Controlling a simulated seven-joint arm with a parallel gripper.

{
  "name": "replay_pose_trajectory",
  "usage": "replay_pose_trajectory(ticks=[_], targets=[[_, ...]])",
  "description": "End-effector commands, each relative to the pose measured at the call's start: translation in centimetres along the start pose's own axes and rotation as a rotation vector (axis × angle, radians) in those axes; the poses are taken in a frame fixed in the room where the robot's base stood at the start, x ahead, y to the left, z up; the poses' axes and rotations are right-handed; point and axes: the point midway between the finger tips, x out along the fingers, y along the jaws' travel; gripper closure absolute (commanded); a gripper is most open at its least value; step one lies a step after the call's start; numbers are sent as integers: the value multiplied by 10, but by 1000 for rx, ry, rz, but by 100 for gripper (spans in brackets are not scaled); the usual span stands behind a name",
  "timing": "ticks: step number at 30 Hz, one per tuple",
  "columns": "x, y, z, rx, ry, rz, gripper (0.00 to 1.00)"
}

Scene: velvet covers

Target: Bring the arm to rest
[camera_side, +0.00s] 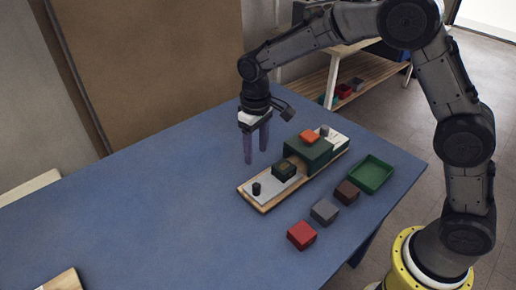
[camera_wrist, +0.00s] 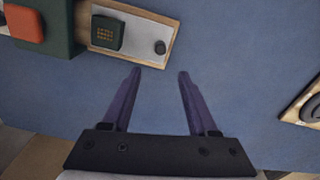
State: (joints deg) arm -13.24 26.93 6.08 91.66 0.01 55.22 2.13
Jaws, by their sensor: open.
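My gripper (camera_side: 256,158) has two purple fingers, pointing down and apart with nothing between them. In the side view it is above the blue table, beside and behind a long wooden board (camera_side: 265,208). In the wrist view my gripper (camera_wrist: 159,72) is open over bare blue table. The wrist view also shows the end of the board (camera_wrist: 152,63). On the board are a dark patterned block (camera_side: 284,170), a black knob (camera_side: 256,188) and a dark green box (camera_side: 309,152) with an orange-red piece (camera_side: 309,137) on top.
A red block (camera_side: 301,236), a grey block (camera_side: 324,211), a brown block (camera_side: 347,192) and a green tray (camera_side: 389,175) stand in front of the board. The left of the blue table (camera_side: 150,215) is mostly clear. A wooden item (camera_side: 65,281) lies at the near left edge.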

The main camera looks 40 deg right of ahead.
Motion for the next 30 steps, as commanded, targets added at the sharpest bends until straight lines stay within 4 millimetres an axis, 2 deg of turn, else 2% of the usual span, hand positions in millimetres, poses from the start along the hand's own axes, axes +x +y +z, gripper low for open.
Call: replay_pose_trajectory(ticks=[2,4,8,12,15,18,24,30], targets=[[-10,4,-2,9,21,-1,40],[-30,10,-3,21,64,-2,40],[-80,24,12,51,156,-2,40],[-131,38,51,87,251,2,40],[-157,46,84,109,311,7,40],[-176,52,120,130,365,13,40],[-191,57,196,168,464,29,40],[-174,55,263,195,526,45,40]])
